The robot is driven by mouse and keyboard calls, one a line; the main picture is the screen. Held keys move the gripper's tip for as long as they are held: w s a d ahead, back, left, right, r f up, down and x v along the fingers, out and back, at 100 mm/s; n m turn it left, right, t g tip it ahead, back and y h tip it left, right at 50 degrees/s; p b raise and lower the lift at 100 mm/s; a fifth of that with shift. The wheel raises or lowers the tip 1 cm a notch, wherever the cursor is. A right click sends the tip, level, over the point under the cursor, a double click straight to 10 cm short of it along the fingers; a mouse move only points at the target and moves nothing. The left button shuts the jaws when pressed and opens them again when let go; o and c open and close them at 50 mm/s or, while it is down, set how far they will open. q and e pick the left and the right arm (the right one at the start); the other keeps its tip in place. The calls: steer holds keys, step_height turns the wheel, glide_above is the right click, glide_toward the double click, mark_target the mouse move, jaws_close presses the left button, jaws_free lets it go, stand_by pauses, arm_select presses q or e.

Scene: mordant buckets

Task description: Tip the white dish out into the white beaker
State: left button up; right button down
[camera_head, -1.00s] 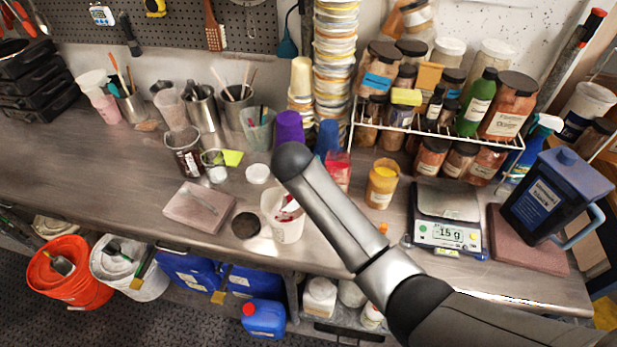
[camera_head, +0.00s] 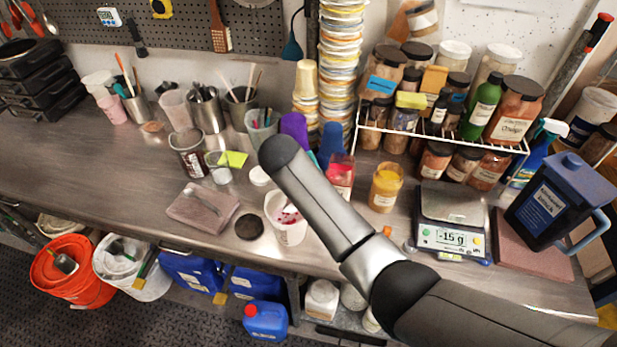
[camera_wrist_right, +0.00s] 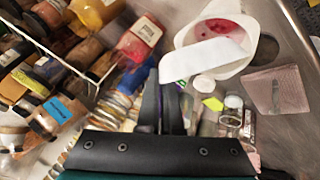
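The white beaker (camera_head: 287,232) stands upright near the table's front edge, with red patches inside. It also shows at the top of the right wrist view (camera_wrist_right: 187,35). The white dish (camera_wrist_right: 205,60) shows only in the right wrist view, as a pale tilted strip in front of the beaker's mouth. My right gripper (camera_wrist_right: 165,88) has its dark fingers close together at the dish's near end and appears shut on it. Whether the dish touches the rim, and what it still holds, I cannot tell. In the head view my right arm hides the gripper and dish. My left gripper is out of view.
A black disc (camera_head: 249,226) and a brown pad (camera_head: 203,208) lie left of the beaker. A small white cup (camera_head: 258,176) is behind it. A yellow jar (camera_head: 385,187) and a scale (camera_head: 450,222) stand to the right.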

steer(key=shift+a, duration=0.1)
steer(key=shift+w+a, duration=0.1)
steer(key=shift+w, duration=0.05)
steer(key=shift+w+a+g+h, duration=0.2)
steer(key=shift+a+g+h, duration=0.1)
steer(key=shift+h, duration=0.2)
stand_by(0.5)
steer(key=shift+w+a+n+h+b, duration=0.15)
steer(key=shift+a+n+h+b, duration=0.2)
steer(key=shift+b, duration=0.55)
steer(key=shift+w+g+b, duration=0.1)
steer(key=shift+g+b, duration=0.2)
steer(key=shift+r, duration=0.1)
steer(key=shift+h, duration=0.25)
